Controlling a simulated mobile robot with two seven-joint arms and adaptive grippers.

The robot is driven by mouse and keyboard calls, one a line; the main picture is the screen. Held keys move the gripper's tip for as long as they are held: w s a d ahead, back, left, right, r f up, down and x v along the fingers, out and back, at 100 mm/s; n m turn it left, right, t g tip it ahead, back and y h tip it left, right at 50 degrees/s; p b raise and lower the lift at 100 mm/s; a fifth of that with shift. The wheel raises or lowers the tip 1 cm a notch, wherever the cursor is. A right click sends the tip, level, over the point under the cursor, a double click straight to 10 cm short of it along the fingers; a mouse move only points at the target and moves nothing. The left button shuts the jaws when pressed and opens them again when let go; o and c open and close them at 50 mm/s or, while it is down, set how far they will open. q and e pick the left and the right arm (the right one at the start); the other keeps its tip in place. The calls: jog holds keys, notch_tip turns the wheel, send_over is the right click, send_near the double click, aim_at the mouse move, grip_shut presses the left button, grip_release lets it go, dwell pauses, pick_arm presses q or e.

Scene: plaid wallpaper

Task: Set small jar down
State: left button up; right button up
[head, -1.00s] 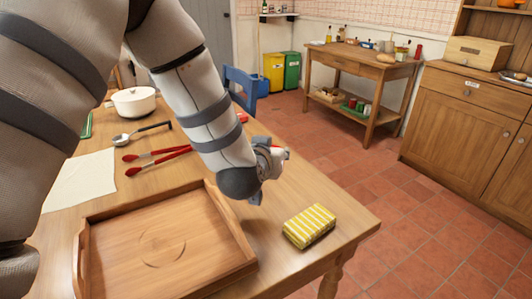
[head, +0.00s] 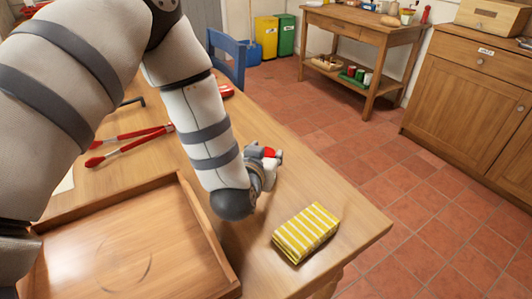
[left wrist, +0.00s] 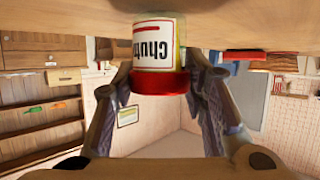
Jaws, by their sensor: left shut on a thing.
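The small jar has a red lid and a white label with dark lettering and a red stripe. In the left wrist view the small jar (left wrist: 155,50) appears upside down, like the whole picture, between the fingertips of my left gripper (left wrist: 158,80). In the head view my left gripper (head: 266,160) is over the right part of the wooden table (head: 285,150), with the red lid showing at it. The gripper is shut on the jar. The jar's base is close to the tabletop; I cannot tell whether it touches. My right gripper is not in view.
A wooden tray (head: 205,235) is to the left. A blue chair (head: 228,58) stands behind the table. Bare tabletop lies right of the gripper.

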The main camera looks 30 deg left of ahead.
pick_arm(q)
jog(key=shift+w+f, duration=0.15)
jog(key=o, duration=1.4)
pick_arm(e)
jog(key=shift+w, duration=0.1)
pick_arm(q)
jog(key=shift+r, duration=0.25)
jog(key=p+v, duration=0.2)
jog(key=v, duration=1)
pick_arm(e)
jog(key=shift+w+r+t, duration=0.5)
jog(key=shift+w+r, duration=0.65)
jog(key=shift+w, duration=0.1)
pick_arm(q)
jog(key=shift+f, duration=0.1)
